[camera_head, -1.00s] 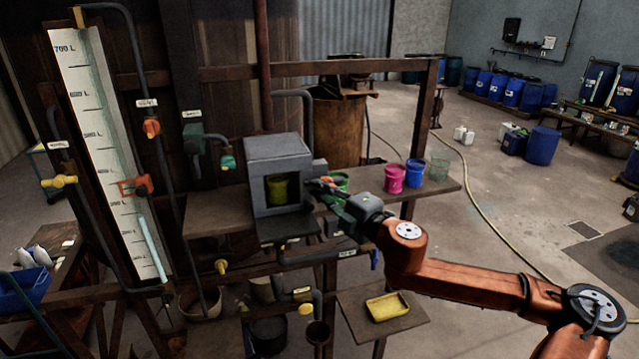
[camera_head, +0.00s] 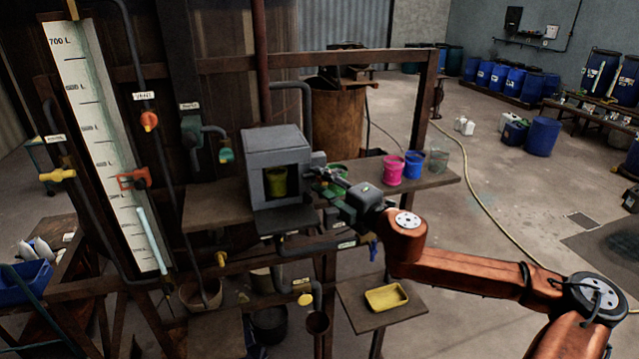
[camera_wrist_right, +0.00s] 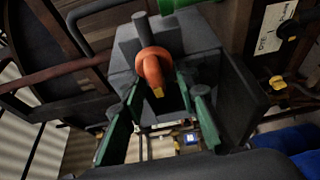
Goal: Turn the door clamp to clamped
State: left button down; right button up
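The grey box-shaped chamber (camera_head: 278,142) stands on the bench, with a yellow-green bucket (camera_head: 278,182) showing in its front opening. My right gripper (camera_head: 322,177) is at the chamber's right side. In the right wrist view an orange handle (camera_wrist_right: 152,66) with a yellow tip, apparently the door clamp, stands out from the grey body. The green fingers of my right gripper (camera_wrist_right: 158,90) are open, one on each side of the handle, with gaps visible. I cannot tell whether they touch it. In the head view the gripper hides the clamp. My left gripper is not in view.
Pink (camera_head: 393,170) and blue (camera_head: 413,166) buckets and a clear beaker (camera_head: 437,162) stand on the bench right of my gripper. A yellow tray (camera_head: 386,298) lies on a lower shelf. Pipes and valves crowd the left. Open floor lies to the right.

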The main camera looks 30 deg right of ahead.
aim_at(322, 185)
jog(key=shift+s+a+r, duration=0.1)
jog(key=shift+a, duration=0.2)
jog(key=shift+s+d, duration=0.25)
jog(key=shift+s, duration=0.2)
jog(key=shift+s+d, duration=0.1)
jog(key=shift+s, duration=1.5)
jog(key=s+d, duration=0.1)
jog(key=s, duration=0.6)
jog(key=shift+s+d, duration=0.15)
jog(key=shift+s, duration=0.25)
jog(key=shift+d, duration=0.1)
